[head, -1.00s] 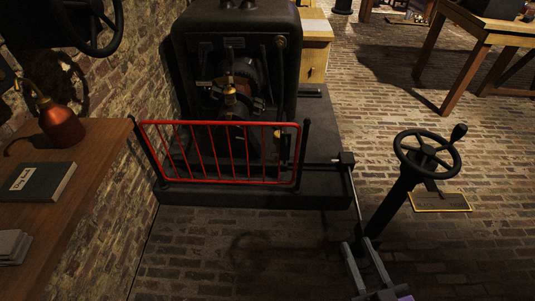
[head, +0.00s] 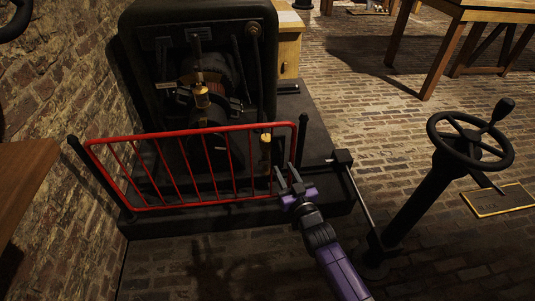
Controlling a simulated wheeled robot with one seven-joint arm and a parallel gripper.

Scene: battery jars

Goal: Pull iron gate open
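The red iron gate (head: 189,169) stands across the front of the dark machine, between two black posts. Its left end is by the wall-side post (head: 98,172) and its right end by the right post (head: 301,141). My gripper (head: 288,172) is at the gate's lower right end, in front of the bars. Its two grey fingers point up and away from me, with a gap between them. The gate's right end bar shows close to the fingers. I cannot tell whether the bar is between them or touched.
The dark machine (head: 205,60) stands on a black plinth (head: 322,166) behind the gate. A black handwheel on a column (head: 470,141) stands at right, linked by a rod (head: 357,200). A brick wall is at left. The brick floor in front is clear.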

